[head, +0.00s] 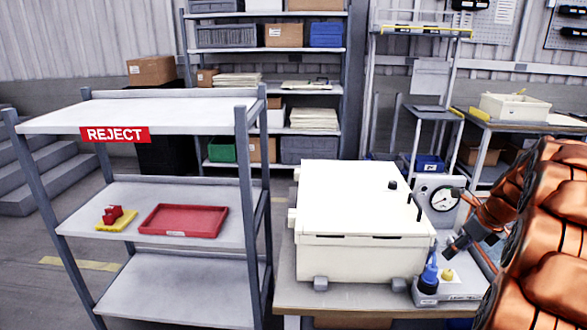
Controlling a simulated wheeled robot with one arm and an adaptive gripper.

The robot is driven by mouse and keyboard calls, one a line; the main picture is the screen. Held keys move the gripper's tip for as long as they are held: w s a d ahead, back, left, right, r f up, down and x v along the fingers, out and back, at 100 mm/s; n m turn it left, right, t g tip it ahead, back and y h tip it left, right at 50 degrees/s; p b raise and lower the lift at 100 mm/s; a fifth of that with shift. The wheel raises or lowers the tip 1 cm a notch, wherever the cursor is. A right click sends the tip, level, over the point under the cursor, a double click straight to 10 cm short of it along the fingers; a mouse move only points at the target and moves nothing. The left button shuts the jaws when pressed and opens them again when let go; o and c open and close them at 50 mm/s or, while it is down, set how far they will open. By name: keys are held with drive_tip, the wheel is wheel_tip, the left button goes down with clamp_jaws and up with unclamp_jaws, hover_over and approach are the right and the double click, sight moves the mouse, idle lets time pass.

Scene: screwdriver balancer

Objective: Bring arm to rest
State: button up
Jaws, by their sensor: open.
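My arm (545,240) comes in from the right edge in orange and black. My gripper (452,250) is at its end, above the right end of the workbench, close to a blue-handled tool (430,272) standing in a small grey holder (428,296). The gripper is open; it appears apart from the blue tool, but the fingertips are small and dark. I see nothing held in it.
A white box (350,262) with a black handle stands on the bench (340,297), with a round gauge (444,199) behind the gripper. A REJECT rack (180,275) at left holds a red tray (160,233). Shelves (265,95) stand behind. Floor between them is open.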

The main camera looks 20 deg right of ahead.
drive_tip(key=s+a+r+n+g, duration=0.1)
drive_tip(key=s+a+n+g, duration=0.15)
drive_tip(key=a+n, duration=0.8)
drive_tip(key=s+a+n+g, duration=0.1)
drive_tip(key=s+a+n, duration=0.3)
drive_tip(key=a, duration=1.2)
drive_tip(key=s+a+f+n+g, duration=0.1)
drive_tip(key=s+a+n, duration=0.5)
drive_tip(key=s+n, duration=0.3)
drive_tip(key=s+a+f+n+g+h, duration=0.1)
drive_tip(key=s+a+f+n, duration=0.1)
drive_tip(key=s+a+n, duration=0.4)
drive_tip(key=s+n, duration=0.3)
drive_tip(key=s, duration=0.1)
drive_tip(key=shift+g, duration=0.35)
